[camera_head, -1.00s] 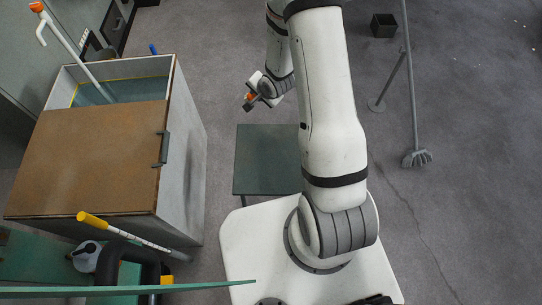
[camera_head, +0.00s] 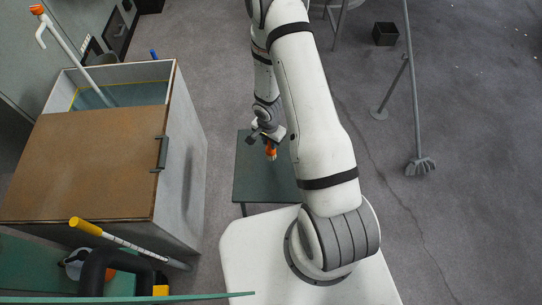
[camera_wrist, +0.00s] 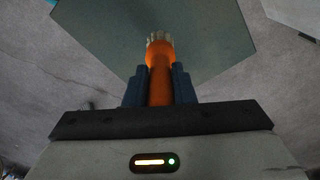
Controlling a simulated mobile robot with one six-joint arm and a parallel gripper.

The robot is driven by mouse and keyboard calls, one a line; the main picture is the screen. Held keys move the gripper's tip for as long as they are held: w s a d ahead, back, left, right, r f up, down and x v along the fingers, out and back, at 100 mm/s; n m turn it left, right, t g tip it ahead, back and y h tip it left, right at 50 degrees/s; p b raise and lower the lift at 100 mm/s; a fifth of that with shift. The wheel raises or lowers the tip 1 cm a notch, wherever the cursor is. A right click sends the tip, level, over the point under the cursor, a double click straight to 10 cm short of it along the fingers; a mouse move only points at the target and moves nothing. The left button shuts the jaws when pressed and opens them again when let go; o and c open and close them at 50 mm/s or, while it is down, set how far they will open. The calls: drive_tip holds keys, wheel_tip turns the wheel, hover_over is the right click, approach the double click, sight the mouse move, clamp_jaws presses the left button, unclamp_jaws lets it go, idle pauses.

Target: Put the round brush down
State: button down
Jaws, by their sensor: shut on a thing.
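The round brush (camera_wrist: 159,62) has an orange handle and pale bristles. My gripper (camera_wrist: 159,85) is shut on its handle, with one dark finger on each side, and the bristle end points away from the wrist. In the head view the brush (camera_head: 271,151) is a small orange piece below my gripper (camera_head: 267,137). Both appear over the dark green table top (camera_head: 262,185), which also fills the middle of the wrist view (camera_wrist: 100,30). I cannot tell whether the brush touches the table.
A cabinet (camera_head: 85,160) with a brown top stands left of the table. The visible part of the table top looks bare.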

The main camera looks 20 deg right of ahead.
sight(270, 151)
wheel_tip(270, 151, down, 6)
drive_tip(key=b, duration=0.4)
drive_tip(key=shift+f, duration=0.15)
drive_tip(key=c, duration=1.2)
unclamp_jaws()
